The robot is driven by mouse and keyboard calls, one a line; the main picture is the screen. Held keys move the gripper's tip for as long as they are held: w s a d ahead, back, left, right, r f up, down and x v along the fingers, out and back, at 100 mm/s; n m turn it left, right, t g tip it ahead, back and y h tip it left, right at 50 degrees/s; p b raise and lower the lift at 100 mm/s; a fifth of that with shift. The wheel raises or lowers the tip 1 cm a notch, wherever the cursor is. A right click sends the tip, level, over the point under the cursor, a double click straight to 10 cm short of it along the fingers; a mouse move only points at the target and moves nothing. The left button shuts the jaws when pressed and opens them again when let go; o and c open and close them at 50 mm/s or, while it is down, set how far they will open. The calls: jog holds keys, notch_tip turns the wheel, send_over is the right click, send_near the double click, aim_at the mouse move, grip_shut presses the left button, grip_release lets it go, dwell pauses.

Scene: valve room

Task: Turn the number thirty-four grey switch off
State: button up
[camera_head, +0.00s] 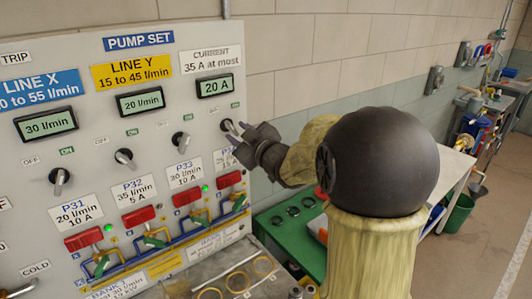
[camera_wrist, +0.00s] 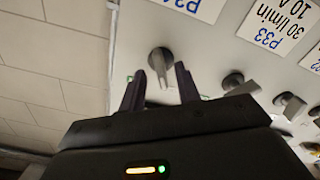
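The number thirty-four grey switch (camera_head: 227,125) is the rightmost knob in the row on the panel, under the current display. Its label (camera_head: 224,160) is partly hidden by my gripper (camera_head: 242,136). In the wrist view the switch (camera_wrist: 160,60) is a round grey base with a handle pointing down the picture, towards my gripper (camera_wrist: 160,75). The two dark fingers are apart, one on each side of the handle. Gaps show on both sides, so the fingers do not seem to touch it.
The P33 knob (camera_head: 181,140) and P32 knob (camera_head: 124,158) are to the left; the P33 knob also shows in the wrist view (camera_wrist: 238,83). Red handles (camera_head: 188,196) line the panel below. A green bench (camera_head: 290,240) stands below right.

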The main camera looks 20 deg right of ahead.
jog(key=b+v, duration=0.2)
jog(key=v, duration=1.3)
jog(key=shift+s+b, duration=0.4)
jog(key=shift+w+d, duration=0.1)
jog(key=shift+d, duration=0.05)
notch_tip(320, 180, down, 13)
jog(key=d+m+g+h, duration=0.1)
jog(key=m+g+h, duration=0.4)
jog(key=m+h, duration=0.15)
jog(key=s+a+f+m+g, duration=0.1)
jog(key=s+a+f+g, duration=0.2)
jog(key=s+f, duration=0.3)
jog(key=s+a+f+m+g, duration=0.2)
jog(key=s+a+f+g, duration=0.2)
jog(key=s+f+g, duration=0.2)
notch_tip(320, 180, down, 2)
jog(key=shift+f+g+y, duration=0.1)
jog(key=shift+g+y, duration=0.2)
jog(key=shift+y, duration=0.15)
